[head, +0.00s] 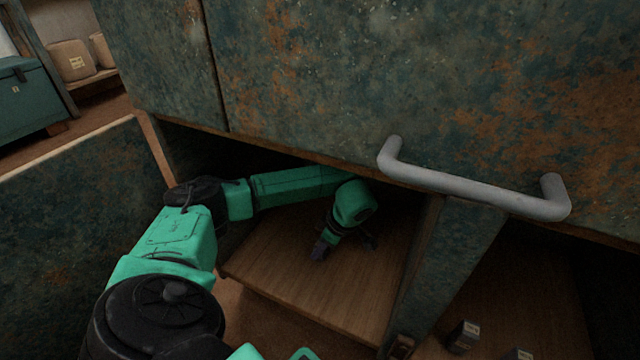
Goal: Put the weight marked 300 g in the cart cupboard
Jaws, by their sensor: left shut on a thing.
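My left arm reaches into an open cupboard compartment under the drawer fronts. My left gripper (331,238) is low over the wooden cupboard shelf (335,290), turned down and partly hidden by its own wrist. It is shut on a small dark thing (319,252), which appears to be the weight. Its marking cannot be read, and I cannot tell whether it touches the shelf. The open cupboard door (75,230) stands at the left. My right gripper is not in view.
A grey bar handle (470,190) sticks out above the opening. A divider (445,265) bounds the compartment at right. Beyond it are small dark labelled blocks (463,335). A teal chest (25,95) and sacks (72,60) stand at far left. The shelf around the gripper is bare.

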